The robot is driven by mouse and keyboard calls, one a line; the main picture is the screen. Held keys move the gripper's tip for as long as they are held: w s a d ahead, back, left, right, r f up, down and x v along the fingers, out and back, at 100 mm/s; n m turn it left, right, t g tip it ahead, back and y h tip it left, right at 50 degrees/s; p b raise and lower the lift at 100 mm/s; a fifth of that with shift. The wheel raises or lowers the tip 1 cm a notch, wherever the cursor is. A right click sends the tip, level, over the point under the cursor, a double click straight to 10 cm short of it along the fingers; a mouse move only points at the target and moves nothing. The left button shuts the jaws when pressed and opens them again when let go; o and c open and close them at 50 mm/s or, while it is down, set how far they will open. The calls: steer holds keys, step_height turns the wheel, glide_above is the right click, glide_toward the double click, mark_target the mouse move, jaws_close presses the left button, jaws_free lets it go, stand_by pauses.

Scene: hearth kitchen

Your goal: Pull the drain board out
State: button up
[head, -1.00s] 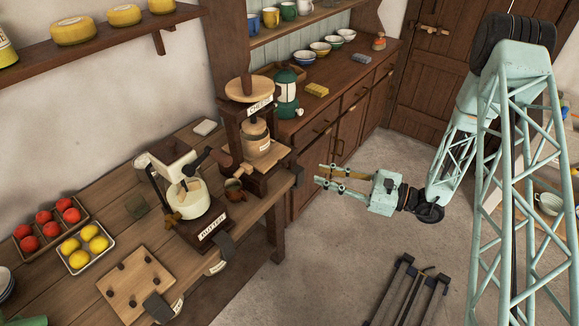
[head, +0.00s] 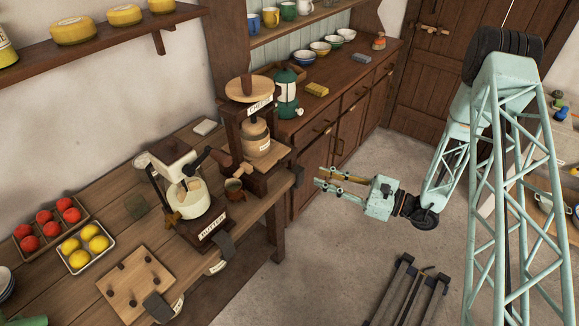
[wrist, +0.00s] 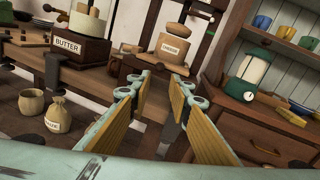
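The cheese press (head: 247,112) stands at the right end of the wooden worktable. A small labelled mould (head: 256,138) sits in it on a flat pale board (head: 270,157), which looks like the drain board. In the wrist view the labelled mould (wrist: 177,48) is straight beyond the fingers, above the table end. My gripper (head: 321,177) is open and empty, to the right of the press and apart from it. Its two wood-faced fingers show in the wrist view (wrist: 164,80) with a clear gap. The lower front of the press is partly behind the fingertips there.
A dark cabinet (head: 345,115) with a green lantern (head: 285,92) lies behind. A grey rack (head: 412,290) stands on the floor in front.

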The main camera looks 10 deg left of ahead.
steer(key=x, duration=1.3)
stand_by(0.4)
steer(key=shift+a, duration=0.1)
jaws_close()
